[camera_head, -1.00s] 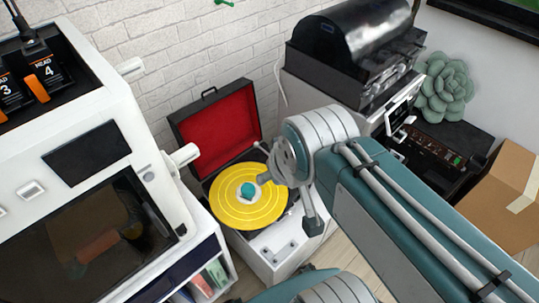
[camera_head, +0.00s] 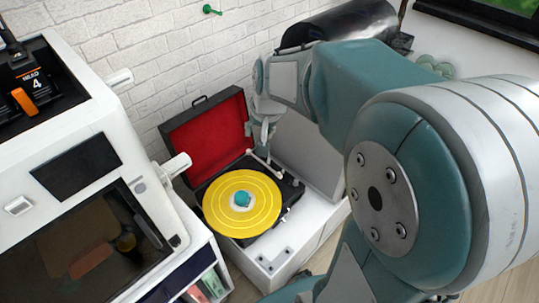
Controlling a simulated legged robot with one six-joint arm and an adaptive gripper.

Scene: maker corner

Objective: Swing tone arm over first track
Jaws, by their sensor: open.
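The record player (camera_head: 209,181) is a dark case with its red-lined lid (camera_head: 208,133) open at the back. A yellow record (camera_head: 262,207) with a teal centre lies on it. The tone arm (camera_head: 262,163) is a thin pale bar at the right rear of the deck, by the record's far right edge. My gripper (camera_head: 263,143) points down just above the tone arm's rear end, with its jaws open. I cannot tell whether it touches the tone arm. My arm comes in from the right and hides part of the scene behind it.
A large white machine (camera_head: 105,95) with a dark window stands close on the left, its pale knobs jutting towards the player. A white brick wall (camera_head: 170,50) is behind.

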